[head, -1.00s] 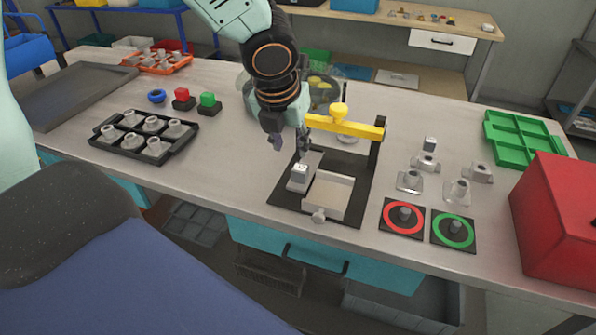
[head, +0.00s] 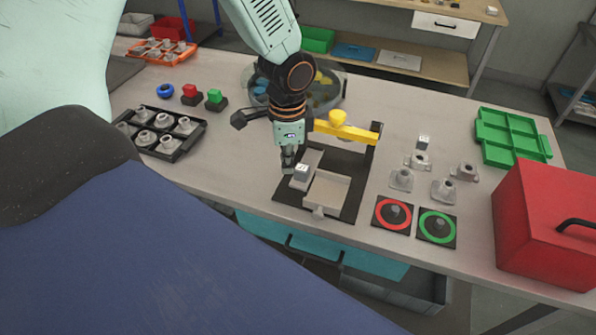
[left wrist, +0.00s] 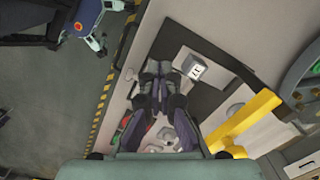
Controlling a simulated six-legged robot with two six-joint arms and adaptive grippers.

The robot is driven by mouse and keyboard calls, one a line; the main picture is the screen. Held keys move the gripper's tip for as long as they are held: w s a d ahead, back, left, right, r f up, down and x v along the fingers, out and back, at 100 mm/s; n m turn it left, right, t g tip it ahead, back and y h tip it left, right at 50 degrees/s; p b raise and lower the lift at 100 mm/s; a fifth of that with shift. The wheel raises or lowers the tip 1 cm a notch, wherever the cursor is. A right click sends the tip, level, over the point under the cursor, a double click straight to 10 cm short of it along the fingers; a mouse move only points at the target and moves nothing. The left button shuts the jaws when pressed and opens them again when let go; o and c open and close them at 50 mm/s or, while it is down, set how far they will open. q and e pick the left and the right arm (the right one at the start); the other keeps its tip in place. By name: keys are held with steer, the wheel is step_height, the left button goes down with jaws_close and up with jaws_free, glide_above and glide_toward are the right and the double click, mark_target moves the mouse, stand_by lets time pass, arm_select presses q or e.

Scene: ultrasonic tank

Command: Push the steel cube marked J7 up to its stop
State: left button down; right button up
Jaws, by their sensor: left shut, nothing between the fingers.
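The small steel cube (head: 301,173) with dark marking on its top sits at the near end of a light grey raised strip (head: 310,160) on a black base plate (head: 346,208). It also shows in the left wrist view (left wrist: 194,68), where the marking is too small to read surely. My left gripper (head: 287,168) points down, shut and empty, just left of the cube. In the left wrist view its fingertips (left wrist: 160,68) are left of the cube, with a small gap seeming to show. I cannot make out the stop. My right gripper is not in view.
A yellow bar (head: 346,131) on a dark post spans behind. Red-ringed (head: 393,213) and green-ringed (head: 437,227) pads and several metal fittings stand to the right.

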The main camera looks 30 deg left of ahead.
mark_target(298, 186)
arm_select(q)
steer(key=f+n, duration=0.3)
steer(key=n, duration=0.1)
steer(key=f+n, duration=0.3)
steer(key=n, duration=0.1)
steer(key=f+n, duration=0.3)
steer(key=n, duration=0.1)
steer(key=shift+w+d+f, duration=0.2)
steer(key=shift+w+f, duration=0.1)
steer(key=shift+w, duration=0.05)
steer(key=w, duration=0.3)
steer(key=shift+a, duration=0.35)
steer(key=shift+w+a, duration=0.1)
steer(key=shift+w, duration=0.4)
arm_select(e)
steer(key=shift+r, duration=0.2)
